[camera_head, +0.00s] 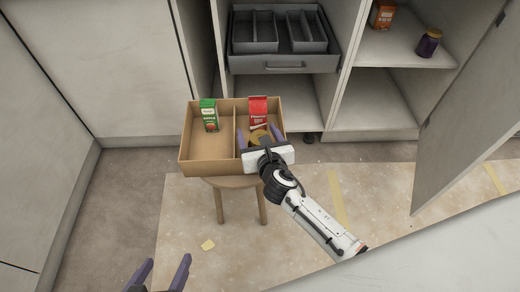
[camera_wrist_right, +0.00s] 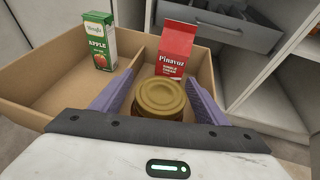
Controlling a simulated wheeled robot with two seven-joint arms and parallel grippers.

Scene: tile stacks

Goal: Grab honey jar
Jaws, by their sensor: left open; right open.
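A jar with a gold lid (camera_wrist_right: 160,95) stands in the right compartment of the cardboard box (camera_head: 208,168); its label is hidden, so I cannot tell its contents. In the head view its lid (camera_head: 258,135) shows between the fingers of my right gripper (camera_head: 260,133). My right gripper is open, with one purple finger on each side of the jar, and the wrist view shows no clear grip on it. My left gripper (camera_head: 167,264) is open and empty at the bottom edge of the head view, above the floor.
A green apple juice carton (camera_head: 209,115) stands in the left compartment, and a red packet (camera_head: 258,112) behind the jar. The box rests on a wooden stool (camera_head: 219,205). A cabinet holds a grey tray (camera_head: 280,62), a dark jar (camera_head: 429,43) and an orange box (camera_head: 382,14). Its door stands open.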

